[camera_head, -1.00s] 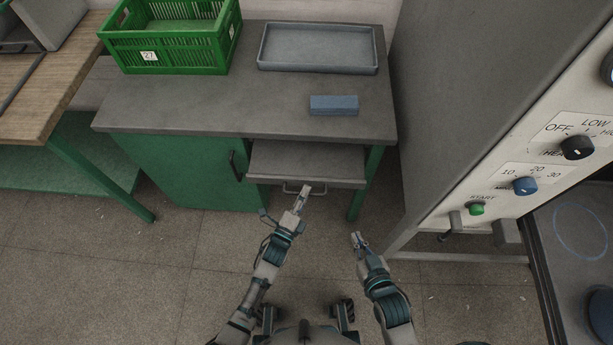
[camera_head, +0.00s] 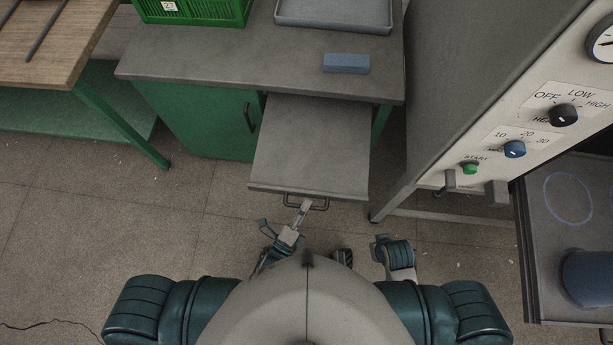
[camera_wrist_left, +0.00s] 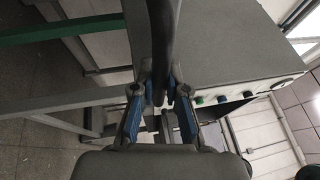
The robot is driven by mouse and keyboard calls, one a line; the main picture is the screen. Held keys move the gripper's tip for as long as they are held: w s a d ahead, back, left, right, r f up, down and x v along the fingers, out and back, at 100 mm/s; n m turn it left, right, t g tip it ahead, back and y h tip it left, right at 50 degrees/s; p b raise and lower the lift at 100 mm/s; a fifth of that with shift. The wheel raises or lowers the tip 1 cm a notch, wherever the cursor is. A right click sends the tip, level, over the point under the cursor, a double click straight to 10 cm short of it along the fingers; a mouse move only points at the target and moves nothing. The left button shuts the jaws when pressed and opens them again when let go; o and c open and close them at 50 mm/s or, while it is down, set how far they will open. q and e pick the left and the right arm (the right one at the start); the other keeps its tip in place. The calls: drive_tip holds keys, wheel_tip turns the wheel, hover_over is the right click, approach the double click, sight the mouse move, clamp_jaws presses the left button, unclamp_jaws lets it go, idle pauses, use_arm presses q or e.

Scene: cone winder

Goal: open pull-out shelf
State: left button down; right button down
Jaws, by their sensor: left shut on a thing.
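The pull-out shelf (camera_head: 311,150) is a grey flat board standing well out from under the grey worktop of the green cabinet. Its dark bar handle (camera_head: 322,205) is on the front edge. My left gripper (camera_head: 304,207) is at the handle and shut on it. In the left wrist view the blue-padded fingers (camera_wrist_left: 160,100) close around the dark handle bar (camera_wrist_left: 154,40). My right arm shows at the lower right of the head view, apart from the shelf, but its fingers are hidden.
A blue block (camera_head: 346,63), a grey tray (camera_head: 335,14) and a green crate (camera_head: 195,10) are on the worktop (camera_head: 220,62). A machine with knobs (camera_head: 514,149) stands at the right. A wooden table (camera_head: 45,50) is at the left. Floor in front is clear.

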use_arm(q)
drive_tip(key=shift+s+f, duration=0.1)
drive_tip(key=shift+f, duration=0.2)
drive_tip(key=c, duration=1.2)
unclamp_jaws()
drive_tip(key=shift+r, duration=0.1)
drive_tip(key=v, duration=1.2)
